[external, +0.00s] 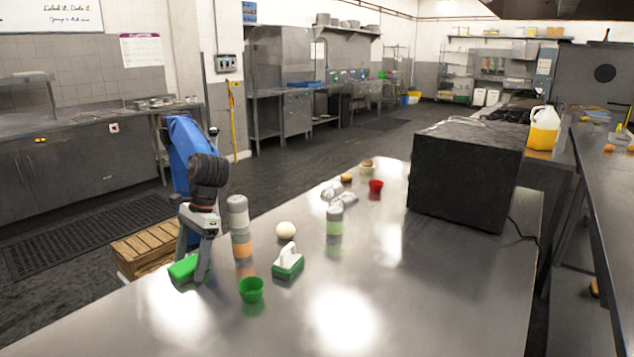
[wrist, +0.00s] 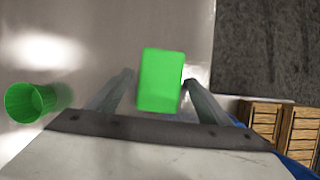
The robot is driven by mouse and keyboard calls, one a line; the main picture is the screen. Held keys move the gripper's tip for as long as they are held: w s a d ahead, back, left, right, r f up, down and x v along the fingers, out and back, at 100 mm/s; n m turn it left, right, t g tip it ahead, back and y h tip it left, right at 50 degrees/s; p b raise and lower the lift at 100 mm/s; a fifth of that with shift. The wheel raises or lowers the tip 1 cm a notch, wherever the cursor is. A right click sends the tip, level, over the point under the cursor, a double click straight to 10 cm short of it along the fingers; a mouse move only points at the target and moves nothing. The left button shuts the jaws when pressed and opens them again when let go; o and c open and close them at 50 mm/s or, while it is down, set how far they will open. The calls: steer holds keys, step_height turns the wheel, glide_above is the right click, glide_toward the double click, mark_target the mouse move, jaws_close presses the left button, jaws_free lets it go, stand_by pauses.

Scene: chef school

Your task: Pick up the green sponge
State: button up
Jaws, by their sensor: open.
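The green sponge (external: 184,268) lies on the steel table near its left edge in the external view. It is a plain green block in the wrist view (wrist: 160,80), where it shows between and beyond my two fingers. My gripper (external: 192,262) is open and points down at the sponge. In the wrist view its fingertips (wrist: 158,80) lie on either side of the sponge, with a gap visible on both sides. I cannot tell how far the fingertips are above the table. Part of the sponge is hidden behind a finger in the external view.
A green cup (external: 251,290) stands right of the sponge. Wooden crates (wrist: 298,128) sit beyond the table edge.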

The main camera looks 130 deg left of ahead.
steer(key=shift+c, duration=0.6)
steer(key=c, duration=1)
